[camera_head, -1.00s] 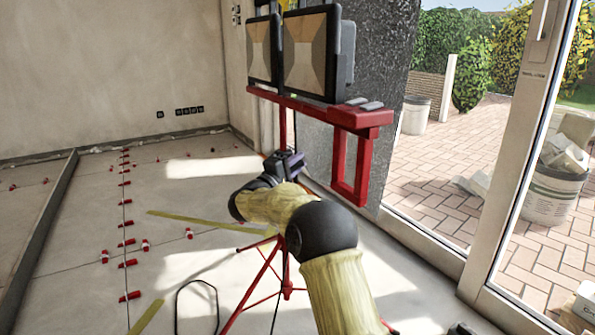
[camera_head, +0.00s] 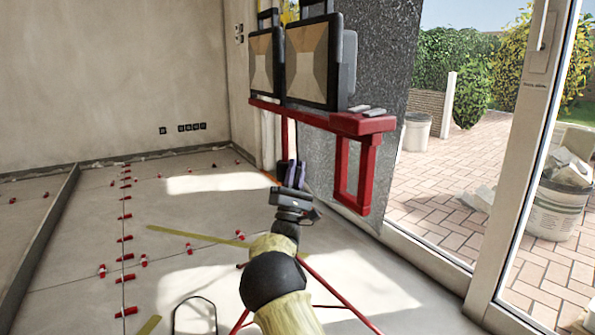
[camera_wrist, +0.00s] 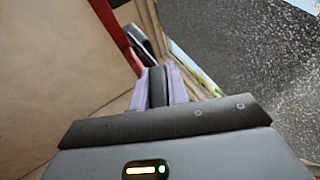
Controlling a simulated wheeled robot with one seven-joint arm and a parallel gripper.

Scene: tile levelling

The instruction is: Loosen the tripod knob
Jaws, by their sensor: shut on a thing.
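The red tripod stand (camera_head: 318,118) carries two square work lights (camera_head: 307,62) on its crossbar. Its legs (camera_head: 335,295) spread on the floor behind my arm. My gripper (camera_head: 293,172) is at the stand's post, below the crossbar, with its purple fingers pointing up. In the wrist view my gripper (camera_wrist: 158,84) is shut on a black piece (camera_wrist: 157,88) between the two purple fingers, which looks like the tripod knob. Most of the knob is hidden by the fingers, and whether it has turned cannot be told.
A red rectangular frame (camera_head: 362,170) hangs from the crossbar, just right of my gripper. A glass door frame (camera_head: 515,160) stands at the right. Red tile clips (camera_head: 125,217) line the floor at the left. A yellow strip (camera_head: 195,236) lies on the floor.

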